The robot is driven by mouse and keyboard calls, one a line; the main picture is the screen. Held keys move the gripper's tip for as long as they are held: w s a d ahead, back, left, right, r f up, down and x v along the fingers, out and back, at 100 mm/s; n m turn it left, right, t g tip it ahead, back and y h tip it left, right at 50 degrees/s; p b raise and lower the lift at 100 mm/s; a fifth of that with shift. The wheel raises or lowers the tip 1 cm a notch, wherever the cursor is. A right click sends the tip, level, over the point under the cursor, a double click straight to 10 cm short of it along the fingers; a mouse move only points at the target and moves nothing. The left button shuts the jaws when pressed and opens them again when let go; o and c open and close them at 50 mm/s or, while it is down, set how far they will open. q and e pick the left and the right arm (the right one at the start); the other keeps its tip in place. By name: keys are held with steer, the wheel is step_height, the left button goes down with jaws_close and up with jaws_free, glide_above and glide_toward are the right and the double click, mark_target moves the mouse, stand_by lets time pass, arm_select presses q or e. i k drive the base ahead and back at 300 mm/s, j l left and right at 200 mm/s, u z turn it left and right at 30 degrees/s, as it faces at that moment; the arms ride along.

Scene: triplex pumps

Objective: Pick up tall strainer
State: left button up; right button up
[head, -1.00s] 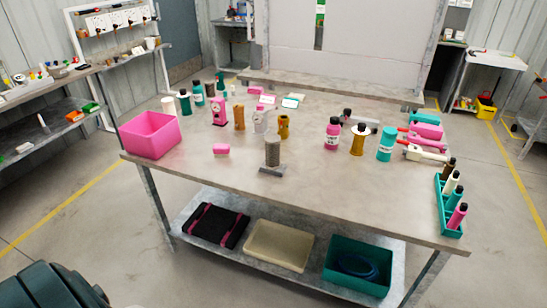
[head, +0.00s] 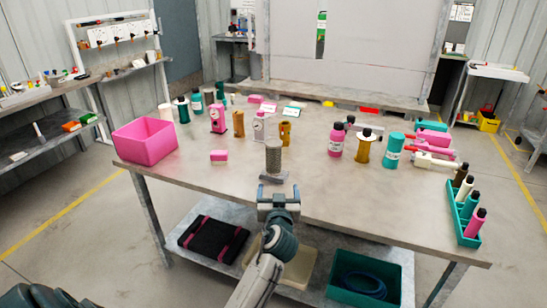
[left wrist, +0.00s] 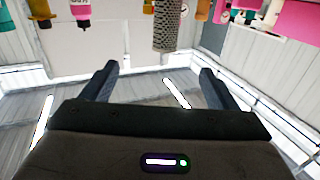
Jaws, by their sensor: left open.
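The tall strainer (head: 273,157) is a grey mesh cylinder. My right gripper is not in view.
A pink bin (head: 145,142) and a pink sponge-like block (head: 218,157) lie to the left. Several bottles stand behind, with a pink bottle (head: 336,140) and an amber one (head: 365,150) to the right. A teal rack (head: 466,228) holds small bottles at the right edge.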

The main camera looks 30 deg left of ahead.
mark_target(272, 145)
steer(key=i+j+z, duration=0.1)
steer(key=i+j, duration=0.55)
steer(key=j, duration=0.15)
